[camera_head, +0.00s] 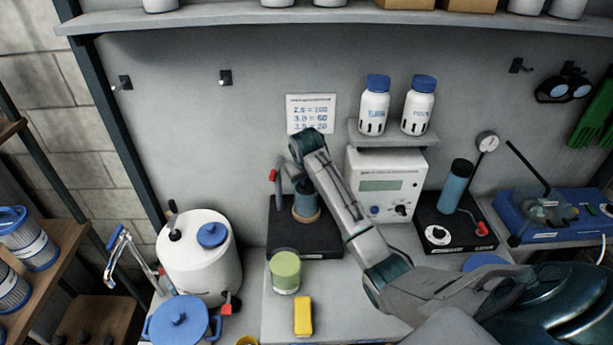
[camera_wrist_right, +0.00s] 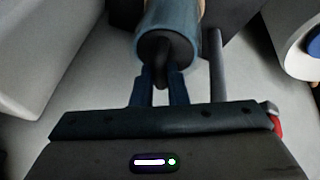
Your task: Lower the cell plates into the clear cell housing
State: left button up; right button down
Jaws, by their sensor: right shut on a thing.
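My right gripper (camera_head: 304,184) reaches down over the black stand (camera_head: 290,240) at the back of the bench. In the right wrist view, my right gripper (camera_wrist_right: 160,92) is shut on a dark knob (camera_wrist_right: 161,76) at the end of a blue-grey cylinder (camera_wrist_right: 174,22). That cylinder (camera_head: 306,207) appears upright over the stand in the head view, with a tan ring at its base. I cannot tell the cell plates apart by sight. A clear piece (camera_head: 540,212) sits on a blue unit at the right; I cannot tell whether it is the housing. My left gripper is not in view.
A grey post with a red knob (camera_head: 273,175) stands close beside the gripper. A green jar (camera_head: 285,272) and a yellow block (camera_head: 303,316) are in front. A white tank (camera_head: 200,260) is at left, a grey meter (camera_head: 385,187) at right. Bare bench shows around the yellow block.

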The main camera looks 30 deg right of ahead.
jog(key=c, duration=1.3)
grip_release()
jog(key=shift+c, duration=0.2)
jog(key=b+v, duration=0.4)
jog(key=v, duration=0.6)
jog(key=shift+r, duration=0.4)
jog(key=shift+s+a+f, duration=0.1)
jog(key=shift+s+a, duration=0.05)
